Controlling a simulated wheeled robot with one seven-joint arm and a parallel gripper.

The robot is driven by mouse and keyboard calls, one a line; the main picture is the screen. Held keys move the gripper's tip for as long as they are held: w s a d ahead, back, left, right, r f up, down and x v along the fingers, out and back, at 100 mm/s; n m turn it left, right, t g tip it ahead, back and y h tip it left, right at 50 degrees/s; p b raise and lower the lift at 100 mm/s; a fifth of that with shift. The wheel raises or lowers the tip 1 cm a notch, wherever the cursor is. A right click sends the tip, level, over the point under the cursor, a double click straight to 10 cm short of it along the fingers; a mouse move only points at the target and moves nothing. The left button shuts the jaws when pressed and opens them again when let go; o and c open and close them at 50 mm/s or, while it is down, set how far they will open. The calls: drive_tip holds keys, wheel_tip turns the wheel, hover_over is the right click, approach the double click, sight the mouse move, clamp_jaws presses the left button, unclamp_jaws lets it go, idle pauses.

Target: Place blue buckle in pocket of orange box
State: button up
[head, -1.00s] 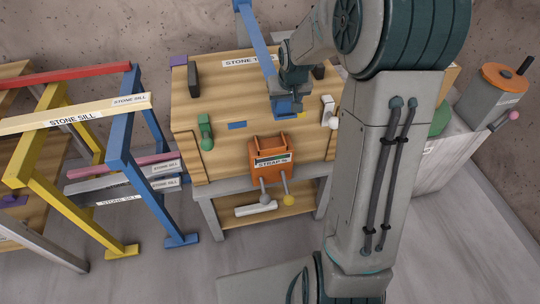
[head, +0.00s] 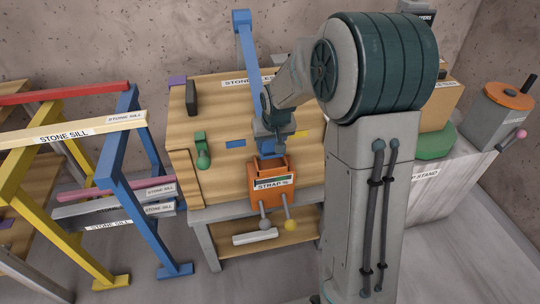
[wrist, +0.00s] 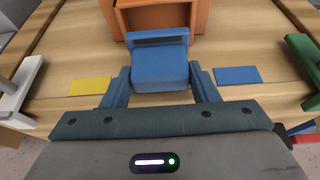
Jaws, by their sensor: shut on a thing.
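The blue buckle (wrist: 160,66) is held between the two fingers of my gripper (wrist: 161,84) in the wrist view. In the head view my gripper (head: 268,146) is just behind the orange box, and the buckle is mostly hidden there. The orange box (head: 257,188) has an open top and a "STRAP" label, and stands at the front edge of the wooden bench top. In the wrist view the orange box (wrist: 128,22) lies just beyond the buckle. The buckle overlaps its near edge in the picture; I cannot tell whether they touch.
A blue patch (head: 236,144) and a yellow patch (head: 301,133) mark the bench top (head: 212,112). A green clamp (head: 202,150) stands at left. A blue strap or bar (head: 247,50) rises behind my gripper. Colored trestles (head: 120,160) stand left of the bench.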

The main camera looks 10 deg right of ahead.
sight(271, 151)
drive_tip(key=shift+f+b, duration=0.35)
drive_tip(key=shift+f, duration=2.3)
drive_tip(key=o, duration=1)
drive_tip(key=p+v, duration=0.2)
drive_tip(key=v, duration=0.9)
drive_tip(key=s+r, duration=0.1)
drive_tip(key=s, duration=0.6)
drive_tip(key=s+r+g, duration=0.1)
drive_tip(key=s, duration=0.7)
drive_tip(key=s+r+g, duration=0.1)
drive_tip(key=s, duration=0.7)
drive_tip(key=shift+s+a+r, duration=0.2)
drive_tip(key=shift+s+r, duration=0.05)
